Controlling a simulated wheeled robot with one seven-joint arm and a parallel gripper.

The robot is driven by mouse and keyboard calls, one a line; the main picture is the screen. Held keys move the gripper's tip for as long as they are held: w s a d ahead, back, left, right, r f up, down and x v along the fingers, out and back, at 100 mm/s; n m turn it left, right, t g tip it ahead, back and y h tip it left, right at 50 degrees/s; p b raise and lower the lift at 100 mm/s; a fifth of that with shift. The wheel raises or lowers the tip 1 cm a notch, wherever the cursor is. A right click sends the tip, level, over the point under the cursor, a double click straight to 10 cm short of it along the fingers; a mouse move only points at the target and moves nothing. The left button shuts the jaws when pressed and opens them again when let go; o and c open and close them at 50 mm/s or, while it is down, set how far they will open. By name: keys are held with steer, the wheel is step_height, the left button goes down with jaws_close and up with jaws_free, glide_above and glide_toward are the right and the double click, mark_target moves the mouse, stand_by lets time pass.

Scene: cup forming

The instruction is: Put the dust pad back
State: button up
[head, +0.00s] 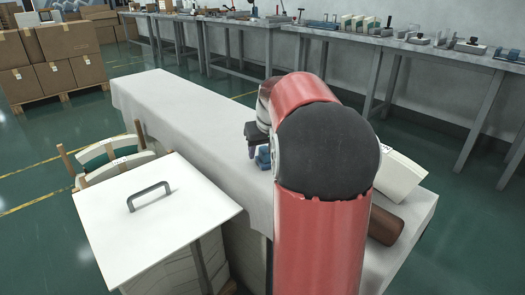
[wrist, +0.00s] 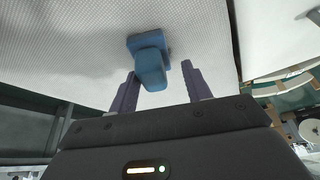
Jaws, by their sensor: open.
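A blue block-shaped thing with a raised grip, which looks like the dust pad (wrist: 150,68), rests on the light cloth-covered table (wrist: 70,50). In the head view only a small part of the blue pad (head: 263,158) shows, beside my arm. My gripper (wrist: 158,72) is open, its two dark fingers on either side of the raised grip, with a gap visible on both sides. In the head view my gripper (head: 256,146) is just above the table surface, partly hidden by my red arm. The pad's far side is partly hidden there.
A white lidded bin with a dark handle (head: 150,195) stands at the table's front left. A white block (head: 400,178) and a brown cylinder (head: 385,226) lie right of my arm. The table's left part (head: 165,100) is clear. Benches with tools (head: 400,40) line the wall.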

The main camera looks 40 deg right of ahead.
steer(key=p+v, duration=0.1)
steer(key=v, duration=1)
steer(key=s+a+f+n, duration=0.1)
steer(key=s+a, duration=0.3)
steer(key=a, duration=0.4)
steer(key=s+a, duration=0.4)
steer(key=a, duration=0.3)
steer(key=s+a+f+n+t+y, duration=0.1)
steer(key=s+a+f+n, duration=0.1)
steer(key=s+a+f, duration=0.7)
steer(key=s, duration=0.3)
steer(key=shift+s, duration=0.2)
steer(key=shift+a+f, duration=0.1)
steer(key=shift+a, duration=0.05)
